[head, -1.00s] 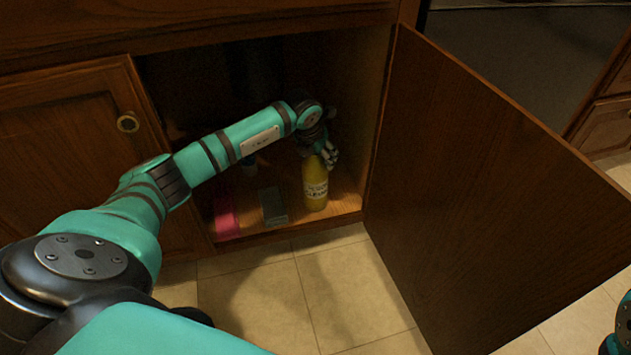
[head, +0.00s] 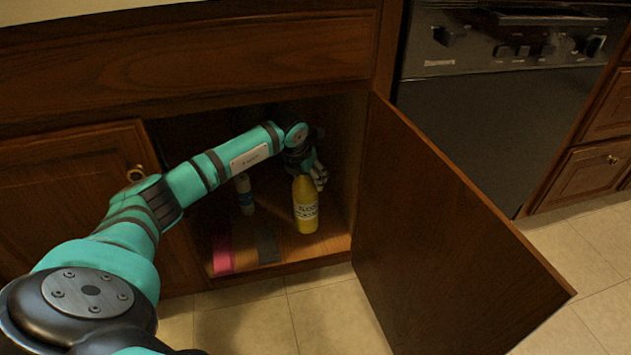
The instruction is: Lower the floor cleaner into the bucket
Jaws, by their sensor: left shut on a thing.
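The floor cleaner is a yellow bottle (head: 306,212) with a white label, upright inside the open cabinet near its right side. My left gripper (head: 314,178) reaches into the cabinet and is shut on the bottle's upper part. The fingers are partly hidden behind the bottle and in shadow. I cannot tell for sure whether the bottle's base clears the cabinet floor. No bucket shows in this view. My right gripper is not in view.
A pink item (head: 222,252) and a grey block (head: 267,245) lie at the cabinet's front. A white and blue bottle (head: 245,196) stands behind them. The open cabinet door (head: 440,235) juts out to the right. A black oven (head: 480,130) stands beyond it. The tiled floor in front is clear.

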